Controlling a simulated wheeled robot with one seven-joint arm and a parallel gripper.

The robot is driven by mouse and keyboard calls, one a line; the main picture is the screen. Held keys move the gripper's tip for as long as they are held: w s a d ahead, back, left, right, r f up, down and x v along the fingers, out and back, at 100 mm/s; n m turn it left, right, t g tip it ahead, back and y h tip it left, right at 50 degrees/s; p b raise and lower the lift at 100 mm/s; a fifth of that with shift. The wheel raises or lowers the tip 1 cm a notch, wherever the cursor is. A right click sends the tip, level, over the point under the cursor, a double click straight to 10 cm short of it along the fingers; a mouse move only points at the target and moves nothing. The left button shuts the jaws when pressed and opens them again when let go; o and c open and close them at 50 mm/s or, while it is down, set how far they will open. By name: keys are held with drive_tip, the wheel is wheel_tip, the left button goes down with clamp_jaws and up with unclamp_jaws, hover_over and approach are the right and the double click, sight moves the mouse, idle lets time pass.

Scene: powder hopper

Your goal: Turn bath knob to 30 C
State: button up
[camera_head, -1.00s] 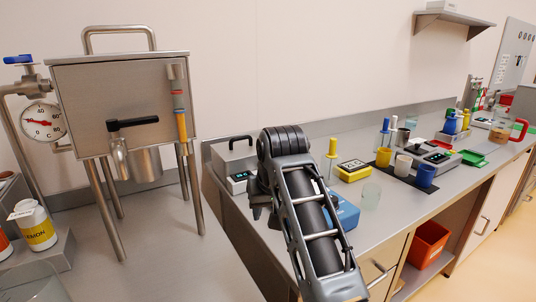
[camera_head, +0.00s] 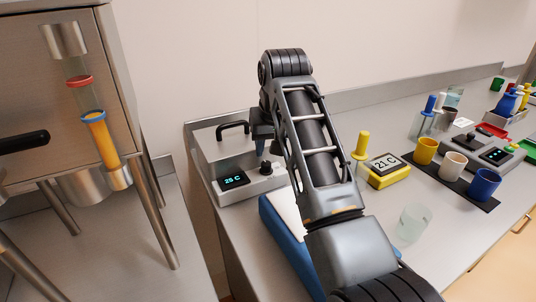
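The bath (camera_head: 207,150) is a grey metal box with a black lid handle (camera_head: 233,129), at the left end of the bench. Its front display (camera_head: 233,180) glows and appears to read 25 C. A small dark knob (camera_head: 266,168) sits on the front panel to the right of the display. My gripper (camera_head: 262,146) hangs just above the knob, pointing down, with my arm coming over from the right. Its fingers are small and partly hidden by my arm, so I cannot tell whether they are open or touching the knob.
A blue box with a pale top (camera_head: 283,236) stands close in front of the bath. A yellow unit marked 21 C (camera_head: 384,170) and a clear beaker (camera_head: 412,222) are to the right. Cups stand on a black mat (camera_head: 455,185). The steel hopper (camera_head: 60,90) is at left.

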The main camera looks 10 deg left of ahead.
sight(266, 163)
drive_tip(key=shift+x, duration=3.05)
clamp_jaws()
drive_tip(key=shift+s+p, duration=0.1)
drive_tip(key=shift+p, duration=0.3)
